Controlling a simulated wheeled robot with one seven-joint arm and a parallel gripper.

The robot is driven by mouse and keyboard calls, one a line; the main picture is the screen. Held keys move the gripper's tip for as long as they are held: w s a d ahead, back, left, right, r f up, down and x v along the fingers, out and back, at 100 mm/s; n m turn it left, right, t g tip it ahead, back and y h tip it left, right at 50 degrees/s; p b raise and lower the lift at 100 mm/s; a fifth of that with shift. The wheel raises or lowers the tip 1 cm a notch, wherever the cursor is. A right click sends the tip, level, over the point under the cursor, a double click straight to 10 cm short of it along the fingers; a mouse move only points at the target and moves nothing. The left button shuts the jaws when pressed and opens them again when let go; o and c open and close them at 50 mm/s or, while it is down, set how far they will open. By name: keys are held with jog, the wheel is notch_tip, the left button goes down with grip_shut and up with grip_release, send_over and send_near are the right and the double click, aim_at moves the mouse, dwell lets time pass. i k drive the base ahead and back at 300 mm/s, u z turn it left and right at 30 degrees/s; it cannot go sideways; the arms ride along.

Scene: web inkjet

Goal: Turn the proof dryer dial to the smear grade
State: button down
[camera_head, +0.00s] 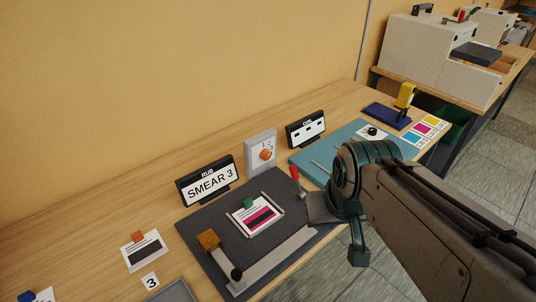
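The dial is an orange-red knob (265,155) on the face of a small upright light-grey box (250,165) near the back of the bench. Small digits show above the knob; its pointer setting is too small to read. To its left a black-framed sign (209,182) reads "RUB" and "SMEAR 3". To its right a similar sign (306,129) is headed by what looks like "CURE", with dark marks on white. My gripper (318,207) is in front of and right of the dial box, apart from it, over the dark mat's right edge. Its fingers are not clear.
A dark grey mat (205,221) holds a printed proof (256,216), a wooden block (208,240) and a metal bar with a black knob. A red-handled tool (295,173) stands near my gripper. A teal mat (303,155) lies behind my arm.

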aim_at(266, 154)
jog(key=u, duration=0.05)
jog(key=k, duration=1.15)
jog(key=z, duration=0.85)
jog(key=i, duration=1.15)
jog(key=u, duration=0.8)
